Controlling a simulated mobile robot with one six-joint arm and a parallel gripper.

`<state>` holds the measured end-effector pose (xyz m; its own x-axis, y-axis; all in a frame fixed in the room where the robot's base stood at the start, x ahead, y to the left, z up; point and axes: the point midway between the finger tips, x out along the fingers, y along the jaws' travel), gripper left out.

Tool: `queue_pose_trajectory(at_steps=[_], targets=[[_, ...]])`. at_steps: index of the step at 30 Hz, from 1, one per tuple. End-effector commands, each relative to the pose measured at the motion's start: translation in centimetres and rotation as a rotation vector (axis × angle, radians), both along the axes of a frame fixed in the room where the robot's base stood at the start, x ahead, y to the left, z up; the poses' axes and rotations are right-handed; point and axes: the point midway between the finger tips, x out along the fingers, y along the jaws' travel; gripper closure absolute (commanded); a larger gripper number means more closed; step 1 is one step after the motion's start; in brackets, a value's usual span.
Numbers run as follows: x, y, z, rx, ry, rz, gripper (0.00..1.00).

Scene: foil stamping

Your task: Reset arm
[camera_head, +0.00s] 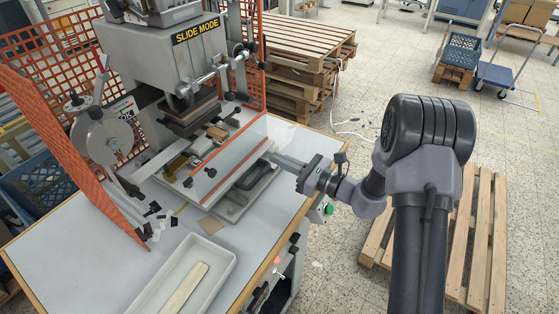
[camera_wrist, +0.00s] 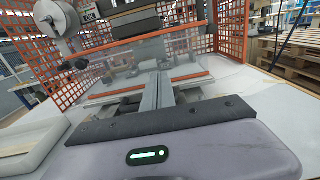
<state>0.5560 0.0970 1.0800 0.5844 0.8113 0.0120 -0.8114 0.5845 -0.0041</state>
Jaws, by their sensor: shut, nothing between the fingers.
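My gripper (camera_head: 274,157) is at the right side of the stamping machine (camera_head: 160,55), its fingers pointing left toward the clear guard (camera_head: 232,150) with orange edges. In the wrist view the two grey fingers of my gripper (camera_wrist: 158,78) lie side by side, shut, with nothing between them. The clear guard (camera_wrist: 135,62) stands just ahead of the fingertips there. I cannot tell whether the fingertips touch it. My arm comes in from the lower right.
A white tray (camera_head: 225,262) with a pale strip (camera_head: 184,288) lies on the table (camera_head: 85,262). Small black scraps (camera_head: 152,210) lie left of the guard. Orange mesh panels (camera_head: 60,130) flank the machine. Wooden pallets stand behind (camera_head: 310,45) and at right (camera_head: 483,235).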

Motion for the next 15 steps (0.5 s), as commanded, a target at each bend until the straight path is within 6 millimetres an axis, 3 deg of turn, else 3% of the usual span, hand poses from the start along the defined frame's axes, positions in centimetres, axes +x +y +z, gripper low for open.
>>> queue_pose_trajectory(at_steps=[3,6,11,15], targets=[[-1.9,-2.8,0.1,-0.001,0.002,-0.003,1.00],[-3.1,-4.3,0.1,0.000,0.001,-0.001,1.00],[-3.9,-5.3,0.0,-0.001,0.002,0.001,1.00],[-4.3,-4.8,0.5,-0.021,-0.010,0.030,1.00]])
